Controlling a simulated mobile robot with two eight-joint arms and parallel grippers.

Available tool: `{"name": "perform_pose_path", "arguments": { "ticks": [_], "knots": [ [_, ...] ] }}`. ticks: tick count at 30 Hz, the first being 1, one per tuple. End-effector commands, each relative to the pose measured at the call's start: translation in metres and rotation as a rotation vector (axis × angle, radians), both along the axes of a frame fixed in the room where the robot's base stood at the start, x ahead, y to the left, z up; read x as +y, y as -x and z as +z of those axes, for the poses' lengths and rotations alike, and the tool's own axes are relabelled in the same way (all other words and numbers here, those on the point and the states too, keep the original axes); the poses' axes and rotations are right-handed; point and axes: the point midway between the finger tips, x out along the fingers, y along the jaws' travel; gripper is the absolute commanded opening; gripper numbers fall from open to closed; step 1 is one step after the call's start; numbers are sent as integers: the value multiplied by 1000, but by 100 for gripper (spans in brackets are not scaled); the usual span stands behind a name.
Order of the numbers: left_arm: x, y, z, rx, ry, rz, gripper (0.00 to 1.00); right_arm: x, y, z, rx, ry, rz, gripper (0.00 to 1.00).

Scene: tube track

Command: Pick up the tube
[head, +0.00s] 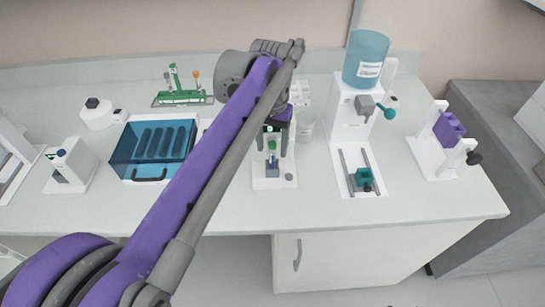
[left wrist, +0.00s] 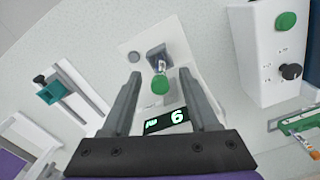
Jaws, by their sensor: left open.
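A tube (head: 272,152) stands in the grey holder of a small white device (head: 262,182) near the middle of the counter. In the left wrist view the tube's green cap (left wrist: 160,85) faces me, and its label shows beyond the cap. My left gripper (head: 277,138) is above the device, open and empty. In the left wrist view its two fingers (left wrist: 160,76) lie on either side of the cap, with a gap on both sides. Whether the fingertips are level with the cap is hard to tell. My right gripper is in neither view.
A green rack (head: 168,100) with tubes stands at the back left. A blue-lidded box (head: 125,150) is left of my arm. A white dispenser (head: 345,110) with a blue tank stands right of the device. A lit display (left wrist: 160,121) on the device shows beneath the fingers.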

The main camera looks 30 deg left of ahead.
Motion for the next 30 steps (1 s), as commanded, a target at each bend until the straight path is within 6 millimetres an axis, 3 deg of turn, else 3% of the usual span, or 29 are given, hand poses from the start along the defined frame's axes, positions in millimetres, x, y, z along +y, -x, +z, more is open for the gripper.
{"name": "perform_pose_path", "arguments": {
  "ticks": [6, 14, 24, 30],
  "knots": [
    [0, -1, -30, 0, 0, 0, 60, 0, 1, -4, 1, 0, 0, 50],
    [0, -1, -33, 0, 0, 0, 60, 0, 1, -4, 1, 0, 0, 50],
    [0, -1, -33, 0, 0, 0, 3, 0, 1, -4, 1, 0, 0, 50],
    [0, -1, -33, 0, 0, 0, 0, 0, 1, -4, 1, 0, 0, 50]
  ]
}}
